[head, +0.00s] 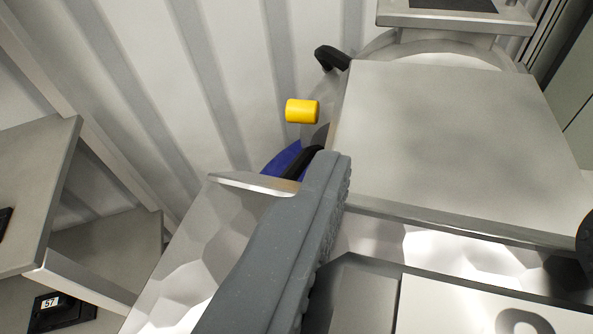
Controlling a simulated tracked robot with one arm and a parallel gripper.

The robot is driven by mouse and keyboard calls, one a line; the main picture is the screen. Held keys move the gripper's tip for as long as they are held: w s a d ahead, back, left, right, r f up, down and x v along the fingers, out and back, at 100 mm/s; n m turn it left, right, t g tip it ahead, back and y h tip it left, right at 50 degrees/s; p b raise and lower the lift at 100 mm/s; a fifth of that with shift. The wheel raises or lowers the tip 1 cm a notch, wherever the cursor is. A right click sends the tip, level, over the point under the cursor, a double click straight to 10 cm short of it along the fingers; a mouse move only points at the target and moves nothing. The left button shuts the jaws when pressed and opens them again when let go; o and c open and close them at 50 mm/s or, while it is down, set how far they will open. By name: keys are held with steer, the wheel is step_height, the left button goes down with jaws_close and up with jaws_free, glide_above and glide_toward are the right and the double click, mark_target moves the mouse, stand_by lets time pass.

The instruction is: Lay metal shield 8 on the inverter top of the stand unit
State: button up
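One ridged grey finger of my gripper (290,240) reaches up from the bottom centre. The other finger is not visible. Right of it, close to the camera, is a dark grey block (363,300) with a white label. The label's digit is cut off by the frame; its round top could fit an 8, so this may be the tag of metal shield 8. The finger's ridged side faces this block; a firm hold cannot be confirmed. Shiny faceted metal (195,255) shows on both sides of the finger. Beyond lies a flat, empty grey metal top (450,135), possibly the inverter top.
A yellow cylinder (302,111) and a black hooked part (332,58) sit left of the flat top. A blue part (284,158) is partly hidden behind the finger. Grey metal panels (35,190) with a black tag 57 (60,311) stand at left. A corrugated wall (150,80) closes the back.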

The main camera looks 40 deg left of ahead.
steer(key=shift+n+y, duration=0.4)
steer(key=shift+y, duration=0.2)
steer(key=s+a, duration=0.1)
steer(key=a+f+b, duration=0.1)
steer(key=a, duration=0.1)
steer(key=s+a+f, duration=0.1)
steer(key=shift+s+a+b, duration=0.3)
steer(key=shift+s+a, duration=0.05)
steer(key=shift+a, duration=0.05)
steer(key=b, duration=0.1)
glide_above(461, 191)
steer(key=s, duration=0.1)
steer(key=shift+s+a+f, duration=0.1)
steer(key=shift+a+f, duration=0.2)
steer(key=shift+f, duration=0.45)
steer(key=shift+w+d, duration=0.35)
steer(key=shift+w, duration=0.25)
steer(key=shift+f+b, duration=0.85)
steer(key=shift+f, duration=1.05)
steer(key=shift+r, duration=0.1)
steer(key=o, duration=1.1)
steer(key=shift+o, duration=0.2)
